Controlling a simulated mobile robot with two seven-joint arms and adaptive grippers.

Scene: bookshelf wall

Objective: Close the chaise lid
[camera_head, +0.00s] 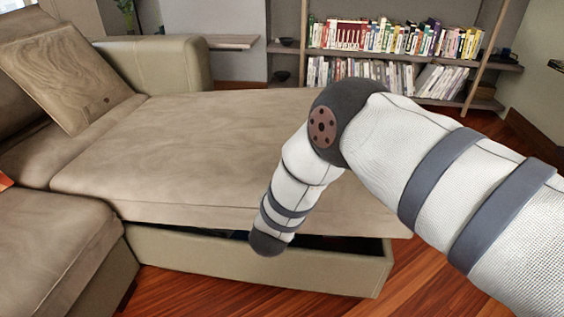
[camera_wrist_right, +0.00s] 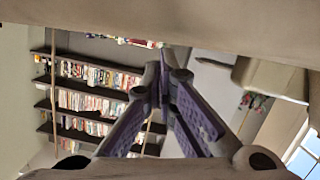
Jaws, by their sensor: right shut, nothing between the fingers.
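The chaise lid (camera_head: 200,150) is the long tan padded seat. Its front edge sits a little above the chaise base (camera_head: 220,258), with a narrow dark gap between them, wider toward the right. My right arm comes in from the right and bends down in front of the lid's front edge, its dark lower end beside the gap. My right gripper is hidden in the head view. In the right wrist view, the right gripper (camera_wrist_right: 163,62) has its purple-padded fingers shut together and empty. A tan surface, probably the lid (camera_wrist_right: 200,22), crosses the top there. My left gripper is in neither view.
The rest of the sofa (camera_head: 50,245) adjoins the chaise at left, with a loose cushion (camera_head: 70,75) and a tan armrest (camera_head: 160,66) behind. A bookshelf (camera_head: 400,54) stands at the back wall. Bare wooden floor (camera_head: 440,275) lies at the front right.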

